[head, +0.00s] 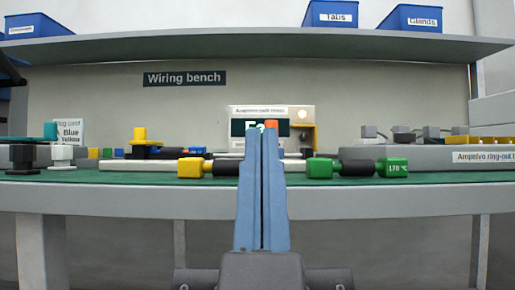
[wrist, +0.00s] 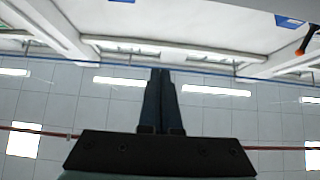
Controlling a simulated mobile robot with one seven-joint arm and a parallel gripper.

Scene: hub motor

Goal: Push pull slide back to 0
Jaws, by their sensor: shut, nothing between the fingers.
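My gripper (head: 263,140) rises in the middle of the head view, its two blue fingers together and empty. It shows dark in the wrist view (wrist: 160,75), pointing away from the bench. In the head view, a labelled box (head: 255,112) with a dark display and a round light stands at the back of the bench, partly behind the fingertips. An orange piece (head: 271,124) shows at the fingertips; I cannot tell if they touch it. I cannot identify the pull slide for sure or read its position, as my gripper hides the middle of the bench.
A shelf (head: 260,48) with blue bins (head: 331,14) overhangs the back.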

